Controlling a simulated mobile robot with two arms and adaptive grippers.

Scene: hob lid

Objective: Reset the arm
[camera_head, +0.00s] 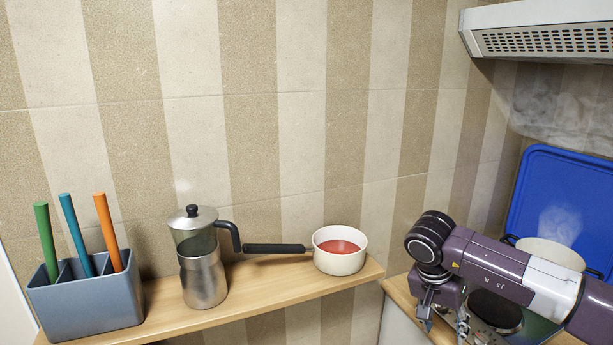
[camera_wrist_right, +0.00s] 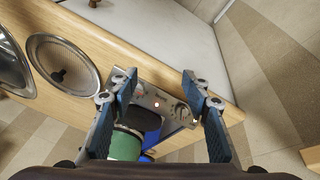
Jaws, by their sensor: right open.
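My right arm comes in from the right in the head view, and its gripper (camera_head: 448,318) hangs down in front of the hob (camera_head: 497,312). In the wrist view my right gripper (camera_wrist_right: 160,98) has its two blue-grey fingers spread wide, with nothing held between them. Beyond the fingers is a panel with knobs (camera_wrist_right: 165,103). A cream pot (camera_head: 550,250) stands steaming behind my arm, partly hidden. My left gripper is out of view.
A wooden shelf (camera_head: 250,303) carries a grey holder (camera_head: 90,305) with three coloured sticks, a moka pot (camera_head: 203,270) and a saucepan (camera_head: 340,262) with red contents. A blue board (camera_head: 560,195) stands behind the pot. A range hood (camera_head: 540,32) hangs above.

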